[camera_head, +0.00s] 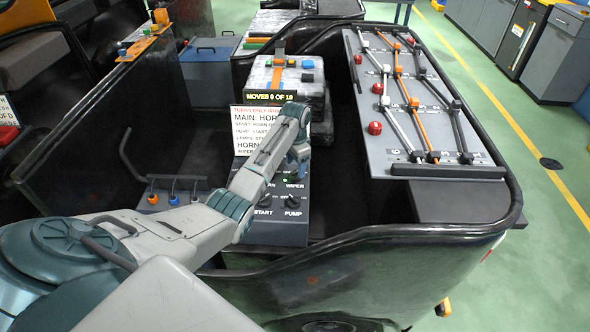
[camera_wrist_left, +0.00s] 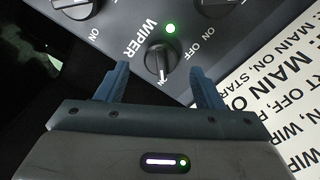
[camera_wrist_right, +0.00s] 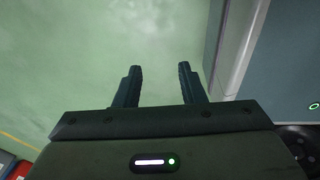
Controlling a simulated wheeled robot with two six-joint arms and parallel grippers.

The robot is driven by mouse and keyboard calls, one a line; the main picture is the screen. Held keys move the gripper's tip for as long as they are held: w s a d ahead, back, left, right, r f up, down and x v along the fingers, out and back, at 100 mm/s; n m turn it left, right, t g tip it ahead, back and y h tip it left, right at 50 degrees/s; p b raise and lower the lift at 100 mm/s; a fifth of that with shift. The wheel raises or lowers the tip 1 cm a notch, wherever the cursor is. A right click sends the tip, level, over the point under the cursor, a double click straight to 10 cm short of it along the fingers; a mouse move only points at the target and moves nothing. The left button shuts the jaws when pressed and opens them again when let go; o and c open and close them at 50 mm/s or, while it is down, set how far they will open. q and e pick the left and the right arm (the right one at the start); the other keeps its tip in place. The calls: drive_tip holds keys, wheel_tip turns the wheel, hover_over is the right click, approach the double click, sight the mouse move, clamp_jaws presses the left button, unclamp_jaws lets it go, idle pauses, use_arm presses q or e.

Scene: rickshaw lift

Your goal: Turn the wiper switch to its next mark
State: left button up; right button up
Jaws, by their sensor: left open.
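The wiper switch (camera_wrist_left: 160,62) is a dark round knob with a pale pointer line, beside the printed word WIPER. In the head view the lamp shows near the WIPER label (camera_head: 295,185), and the gripper hides the knob. My left gripper (camera_wrist_left: 160,88) is open, its two blue fingers one on each side of the knob and apart from it. It also shows above the switch panel (camera_head: 275,232) in the head view (camera_head: 299,155). My right gripper (camera_wrist_right: 159,75) is open and empty over green floor.
Start and pump knobs (camera_head: 292,202) lie on the panel's lower row. A white instruction sign (camera_head: 243,140) and a display reading MOVES 0 OF 10 (camera_head: 281,97) stand behind. The black vehicle rim (camera_head: 420,232) borders the panel.

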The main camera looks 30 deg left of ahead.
sight(295, 172)
use_arm(q)
wheel_tip(295, 172, down, 3)
drive_tip(key=shift+r, duration=0.1)
drive_tip(key=shift+f, duration=0.5)
drive_tip(key=c, duration=1)
use_arm(e)
drive_tip(key=shift+w+a+r, duration=0.2)
drive_tip(key=shift+w+a, duration=0.25)
drive_tip(key=shift+a, duration=0.1)
drive_tip(key=shift+r, duration=0.1)
